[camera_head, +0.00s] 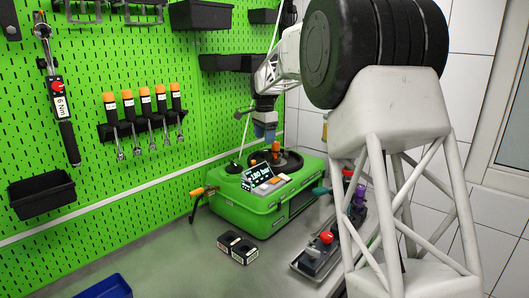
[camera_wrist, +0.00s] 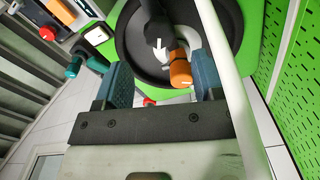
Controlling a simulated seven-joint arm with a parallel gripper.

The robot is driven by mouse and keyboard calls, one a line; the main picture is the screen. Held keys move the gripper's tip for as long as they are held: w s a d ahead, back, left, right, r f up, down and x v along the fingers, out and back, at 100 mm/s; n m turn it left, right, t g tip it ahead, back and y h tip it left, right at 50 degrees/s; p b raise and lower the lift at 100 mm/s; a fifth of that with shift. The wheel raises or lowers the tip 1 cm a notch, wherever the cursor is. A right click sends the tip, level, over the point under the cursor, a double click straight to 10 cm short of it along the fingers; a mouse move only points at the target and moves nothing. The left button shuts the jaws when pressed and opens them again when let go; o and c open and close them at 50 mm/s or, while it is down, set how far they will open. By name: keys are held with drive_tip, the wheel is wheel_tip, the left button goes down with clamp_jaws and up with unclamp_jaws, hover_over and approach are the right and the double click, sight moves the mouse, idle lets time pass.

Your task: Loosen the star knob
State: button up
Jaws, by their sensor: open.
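I cannot tell for sure which part is the star knob. The green pump unit (camera_head: 252,205) stands on the bench, with a black round dish on its top. In the wrist view the black dish (camera_wrist: 130,40) holds a black part with a white arrow and an orange-ended handle (camera_wrist: 180,70). The orange end also shows in the head view (camera_head: 276,147). My gripper (camera_head: 265,138) points down above the dish. In the wrist view its two blue fingers (camera_wrist: 163,72) are apart, with the orange end showing between them, nearer the right finger. I see no contact.
A display (camera_head: 257,175) stands on the pump, and a teal handle (camera_head: 321,190) sticks out at its right. A fixture with a red knob (camera_head: 326,237) lies to the right. Orange-handled tools (camera_head: 143,105) hang on the green pegboard.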

sight(264, 151)
drive_tip(key=shift+f, duration=3.2)
drive_tip(key=c, duration=0.9)
